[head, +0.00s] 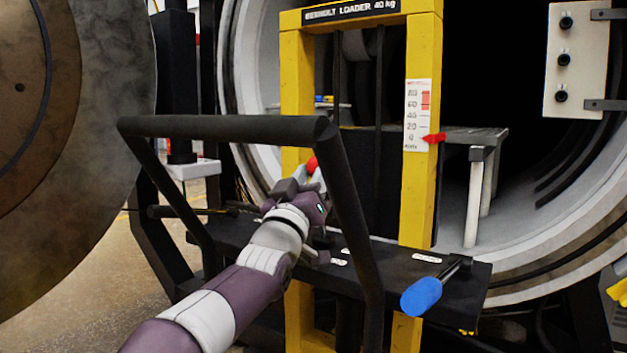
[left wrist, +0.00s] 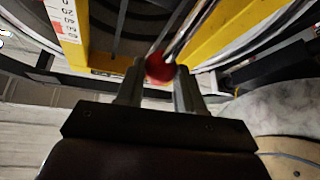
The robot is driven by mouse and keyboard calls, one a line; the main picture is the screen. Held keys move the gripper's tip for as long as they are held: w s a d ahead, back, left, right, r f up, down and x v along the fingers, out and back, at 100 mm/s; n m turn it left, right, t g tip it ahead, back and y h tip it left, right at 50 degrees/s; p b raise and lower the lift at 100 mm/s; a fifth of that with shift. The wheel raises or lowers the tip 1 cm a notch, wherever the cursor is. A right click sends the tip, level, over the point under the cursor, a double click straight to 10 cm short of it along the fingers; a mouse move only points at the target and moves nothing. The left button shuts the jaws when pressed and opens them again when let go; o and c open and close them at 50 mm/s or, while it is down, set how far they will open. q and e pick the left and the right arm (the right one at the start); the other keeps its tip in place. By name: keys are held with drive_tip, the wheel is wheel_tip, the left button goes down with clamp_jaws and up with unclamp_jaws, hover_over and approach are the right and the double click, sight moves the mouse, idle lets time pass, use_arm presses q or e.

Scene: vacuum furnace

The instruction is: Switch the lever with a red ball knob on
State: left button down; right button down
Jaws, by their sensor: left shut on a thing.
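The lever's red ball knob (head: 312,165) shows just past my left gripper in the head view, in front of the yellow loader frame. In the left wrist view the red ball knob (left wrist: 160,68) sits between the two fingertips. My left gripper (head: 309,186) reaches through the black handle frame and is shut on the knob; the wrist view also shows its fingers (left wrist: 158,82). The lever's shaft is mostly hidden by the gripper in the head view. My right gripper is not in view.
A black tubular handle (head: 225,127) surrounds my left forearm. A black shelf (head: 385,277) carries a blue-gripped lever (head: 421,296) to the right. The yellow loader frame (head: 418,200) bears a scale with a red pointer (head: 434,138). A large round door (head: 110,130) stands at left.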

use_arm(q)
drive_tip(key=shift+w+f, duration=0.1)
drive_tip(key=shift+f, duration=0.2)
drive_tip(key=c, duration=0.7)
unclamp_jaws()
drive_tip(key=shift+r, duration=0.1)
drive_tip(key=p+v, duration=0.2)
drive_tip(key=v, duration=1)
drive_tip(key=shift+s, duration=0.35)
